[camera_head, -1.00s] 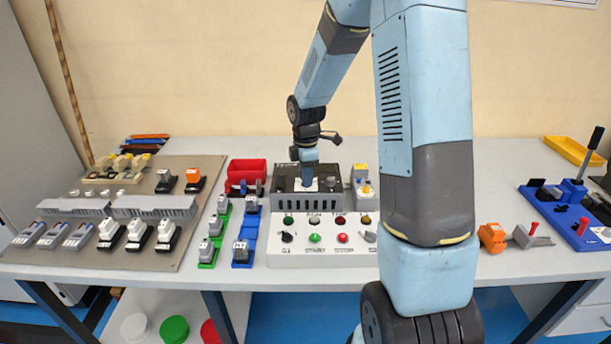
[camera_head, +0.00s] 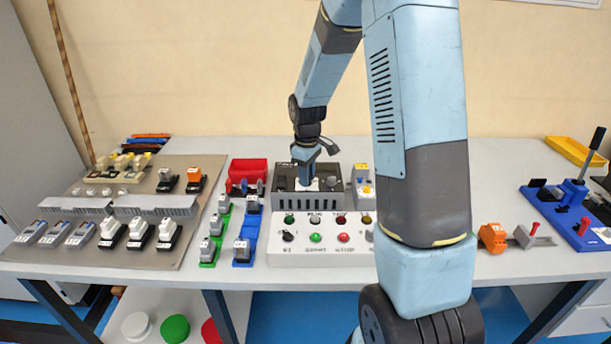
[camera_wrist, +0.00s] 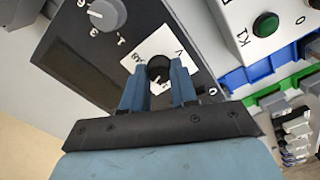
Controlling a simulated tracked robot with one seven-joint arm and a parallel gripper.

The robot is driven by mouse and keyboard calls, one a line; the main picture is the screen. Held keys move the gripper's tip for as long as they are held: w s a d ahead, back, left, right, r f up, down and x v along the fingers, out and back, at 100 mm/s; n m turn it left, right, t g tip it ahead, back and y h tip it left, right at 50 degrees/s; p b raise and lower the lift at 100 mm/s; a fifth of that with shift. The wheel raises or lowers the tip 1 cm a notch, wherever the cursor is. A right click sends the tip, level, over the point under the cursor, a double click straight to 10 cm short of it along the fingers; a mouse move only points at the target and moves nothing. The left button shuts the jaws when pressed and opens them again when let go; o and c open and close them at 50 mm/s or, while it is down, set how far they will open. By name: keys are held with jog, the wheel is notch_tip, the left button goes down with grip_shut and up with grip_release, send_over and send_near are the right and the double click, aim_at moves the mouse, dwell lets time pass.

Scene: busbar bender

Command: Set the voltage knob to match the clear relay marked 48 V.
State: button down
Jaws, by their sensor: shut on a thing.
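The black voltage knob (camera_wrist: 159,63) sits on a white dial plate (camera_wrist: 178,46) marked V, on the dark top of the control box (camera_head: 345,184). My gripper (camera_wrist: 159,75) is shut on this knob, one finger on each side. In the head view my gripper (camera_head: 305,181) points down at the box top and hides the knob. The dial's numbers are partly covered, so the knob's setting cannot be read. Several small relays (camera_head: 216,224) stand on green and blue rails left of the box. Their markings are too small to tell which is 48 V.
A grey knob (camera_wrist: 105,13) with its own scale is close beside the dial. Buttons and lamps line the white front panel (camera_head: 330,257). A red bin (camera_head: 247,171) stands behind the rails. A grey board (camera_head: 150,255) with several parts is at left.

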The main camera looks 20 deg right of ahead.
jog(key=m, duration=0.4)
jog(key=shift+w+r+m, duration=0.15)
jog(key=shift+w+m, duration=0.1)
jog(key=shift+m, duration=0.05)
jog(key=m, duration=0.3)
jog(key=shift+m, duration=0.4)
jog(key=m, duration=0.3)
jog(key=shift+m, duration=2)
jog(key=c, duration=0.9)
grip_release()
jog(key=shift+s, duration=0.15)
